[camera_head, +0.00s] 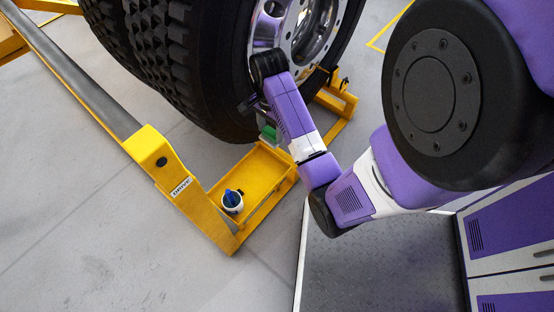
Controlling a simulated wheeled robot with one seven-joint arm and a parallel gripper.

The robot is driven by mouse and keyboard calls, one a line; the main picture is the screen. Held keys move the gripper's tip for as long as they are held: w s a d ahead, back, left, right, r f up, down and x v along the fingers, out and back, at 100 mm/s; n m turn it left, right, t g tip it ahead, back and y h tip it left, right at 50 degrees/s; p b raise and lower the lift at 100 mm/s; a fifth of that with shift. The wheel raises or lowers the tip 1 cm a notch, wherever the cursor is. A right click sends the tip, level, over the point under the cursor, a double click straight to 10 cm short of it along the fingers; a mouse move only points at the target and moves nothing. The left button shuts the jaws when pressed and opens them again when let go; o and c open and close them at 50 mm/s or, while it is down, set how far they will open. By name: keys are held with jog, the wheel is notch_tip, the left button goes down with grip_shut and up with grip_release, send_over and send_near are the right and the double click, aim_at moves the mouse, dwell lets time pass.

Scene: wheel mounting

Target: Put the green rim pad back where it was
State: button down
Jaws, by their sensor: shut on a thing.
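The green rim pad (268,132) is a small green block, partly hidden by my forearm. My gripper (263,122) points down beside the big tyre and is shut on the pad. Its fingers are small and mostly hidden behind the arm. The pad appears just over the far end of the yellow tray (224,186); I cannot tell whether it touches the tray.
A large black truck tyre (190,60) with a silver rim (303,40) stands behind my arm. A white cup with blue contents (232,202) stands in the tray's near corner. Grey floor lies open at left.

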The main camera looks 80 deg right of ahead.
notch_tip(320, 180, down, 19)
jog(key=b, duration=0.8)
jog(key=shift+f, duration=0.15)
jog(key=c, duration=0.5)
grip_release()
notch_tip(320, 180, up, 12)
jog(key=p, duration=0.6)
